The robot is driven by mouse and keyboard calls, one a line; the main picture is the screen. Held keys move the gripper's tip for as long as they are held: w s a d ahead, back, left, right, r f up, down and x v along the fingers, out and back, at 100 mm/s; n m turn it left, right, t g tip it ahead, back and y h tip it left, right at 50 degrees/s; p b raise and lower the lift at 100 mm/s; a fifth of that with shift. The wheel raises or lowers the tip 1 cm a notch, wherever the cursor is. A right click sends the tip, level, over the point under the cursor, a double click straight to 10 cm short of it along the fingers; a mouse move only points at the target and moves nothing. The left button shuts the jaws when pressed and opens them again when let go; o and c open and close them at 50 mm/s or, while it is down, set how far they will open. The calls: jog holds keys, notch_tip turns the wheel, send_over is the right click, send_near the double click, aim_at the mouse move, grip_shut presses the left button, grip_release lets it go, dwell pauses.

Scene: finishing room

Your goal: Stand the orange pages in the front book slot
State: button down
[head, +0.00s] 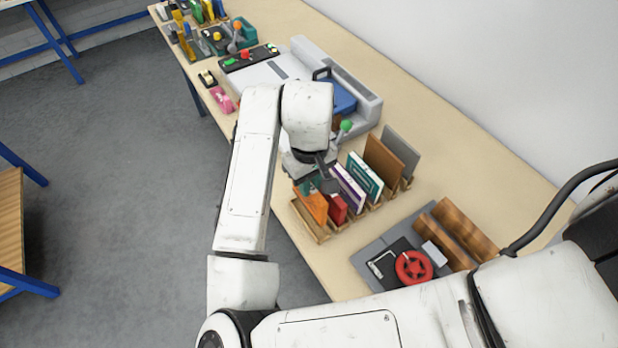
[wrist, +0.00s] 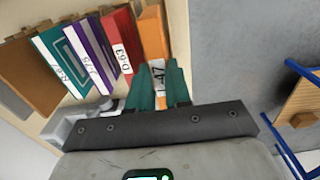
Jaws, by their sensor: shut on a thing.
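The orange pages (head: 313,206) are at the front end of the wooden book rack (head: 318,236), beside the red book (head: 338,210). In the wrist view the orange pages (wrist: 153,35) show a white label between the teal fingertips of my gripper (wrist: 158,88). My gripper (head: 312,184) is shut on them from above. The pages look upright and roughly in line with the other books. A bare front part of the rack shows below them. Whether their lower edge sits in the front slot or hangs above it I cannot tell.
Behind the red book (wrist: 118,42) stand a purple-and-white book (head: 349,187), a green book (head: 364,177) and brown boards (head: 384,160). A grey board with a red wheel (head: 413,267) lies near the rack. A large grey machine (head: 335,85) stands beyond.

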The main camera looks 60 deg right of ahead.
aim_at(310, 198)
jog(key=shift+f+b, duration=2.05)
jog(key=shift+f, duration=0.5)
jog(key=shift+s+p, duration=0.1)
jog(key=shift+p, duration=0.2)
jog(key=shift+f+b, duration=0.4)
jog(key=shift+f, duration=0.15)
jog(key=c, duration=1.3)
grip_release()
jog(key=shift+c, duration=0.2)
notch_tip(310, 198, up, 8)
jog(key=p, duration=0.7)
jog(key=shift+r, duration=1.5)
